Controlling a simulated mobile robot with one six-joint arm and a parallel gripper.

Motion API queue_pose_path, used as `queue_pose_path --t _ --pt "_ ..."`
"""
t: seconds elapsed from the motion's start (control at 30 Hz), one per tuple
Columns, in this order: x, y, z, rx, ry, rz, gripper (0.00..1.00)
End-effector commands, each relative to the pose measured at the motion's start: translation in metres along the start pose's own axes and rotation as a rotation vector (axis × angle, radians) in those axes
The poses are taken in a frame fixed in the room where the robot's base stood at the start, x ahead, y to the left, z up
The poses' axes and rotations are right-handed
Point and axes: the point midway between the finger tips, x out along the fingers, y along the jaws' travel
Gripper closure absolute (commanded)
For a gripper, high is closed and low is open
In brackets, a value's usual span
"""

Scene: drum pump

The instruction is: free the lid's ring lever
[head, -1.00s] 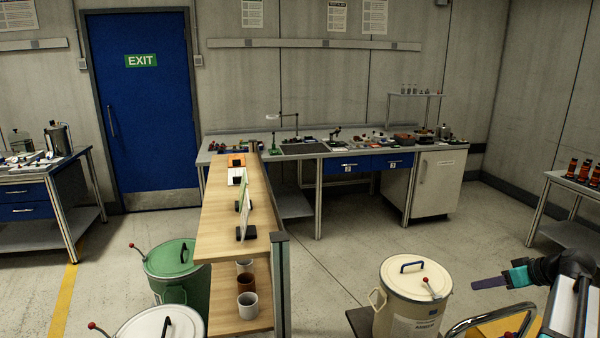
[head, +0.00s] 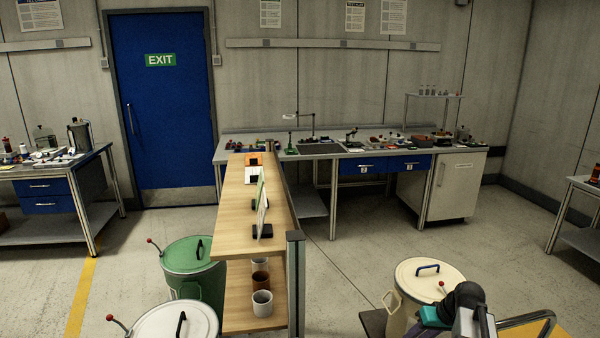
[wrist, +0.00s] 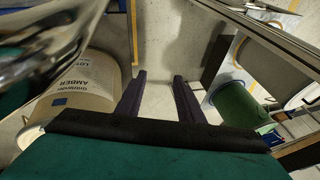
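The drum also shows at left in the wrist view (wrist: 88,88), with an AMBER label. A green drum (head: 193,262) and a white drum (head: 170,325) at lower left have red-knobbed levers too. My gripper (wrist: 157,76) is open and empty, its two dark fingers apart over bare floor beside the cream drum. In the head view its fingertips cannot be made out.
A wooden shelf unit (head: 238,215) with cups stands between the drums at left and the cream drum. A yellow-topped cart with a metal rail (head: 535,318) is close at the lower right. The floor behind the cream drum is clear.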

Motion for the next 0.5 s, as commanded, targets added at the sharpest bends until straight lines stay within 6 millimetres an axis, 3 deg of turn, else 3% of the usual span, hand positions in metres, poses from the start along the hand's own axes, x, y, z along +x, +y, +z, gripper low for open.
queue_pose_path --t 0.2,0.5 --pt "0.050 -0.045 0.031 0.030 -0.100 0.047 0.66" --pt "0.107 -0.101 0.081 0.055 -0.215 0.144 0.66"
